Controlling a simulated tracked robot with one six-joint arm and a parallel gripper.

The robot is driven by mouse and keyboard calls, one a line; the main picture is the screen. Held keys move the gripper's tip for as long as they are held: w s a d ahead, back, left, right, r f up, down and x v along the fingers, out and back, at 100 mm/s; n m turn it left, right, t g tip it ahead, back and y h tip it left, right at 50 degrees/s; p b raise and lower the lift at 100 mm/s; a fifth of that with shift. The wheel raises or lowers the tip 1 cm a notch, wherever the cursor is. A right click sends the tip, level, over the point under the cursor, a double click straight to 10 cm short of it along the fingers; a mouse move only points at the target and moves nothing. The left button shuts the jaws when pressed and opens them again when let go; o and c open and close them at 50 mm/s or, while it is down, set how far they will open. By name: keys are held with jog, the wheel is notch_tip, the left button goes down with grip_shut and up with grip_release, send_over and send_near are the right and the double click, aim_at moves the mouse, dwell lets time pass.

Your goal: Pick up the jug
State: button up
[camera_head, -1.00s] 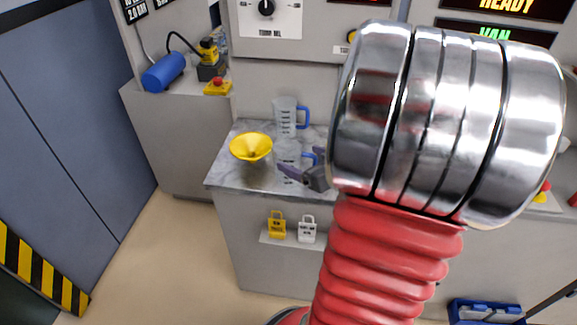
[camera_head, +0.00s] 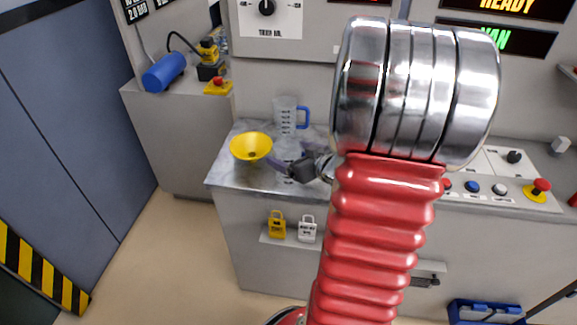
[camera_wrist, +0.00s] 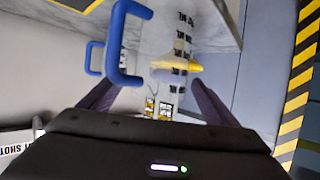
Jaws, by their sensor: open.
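A clear jug with dark markings (camera_wrist: 178,45) and a large blue handle stands close in the wrist view, ahead of my gripper (camera_wrist: 155,97). Its body appears between the lines of the two fingers, and the handle is to the left. I cannot tell whether the fingers reach around it. In the head view my gripper (camera_head: 284,169) is over the grey counter, and this jug is mostly hidden behind it. A second clear jug with a blue handle (camera_head: 287,112) stands farther back on the counter. My gripper is open and holds nothing.
A yellow funnel (camera_head: 251,147) stands on the counter (camera_head: 228,178) left of my gripper. Yellow and white padlocks (camera_head: 278,226) are on a ledge below. A button panel (camera_head: 500,190) is at the right. My red arm hides part of the counter.

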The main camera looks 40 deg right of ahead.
jog(key=shift+x, duration=2.3)
jog(key=shift+r, duration=0.1)
jog(key=shift+c, duration=0.2)
jog(key=c, duration=1.1)
jog(key=shift+c, duration=0.2)
jog(key=shift+r, duration=5.05)
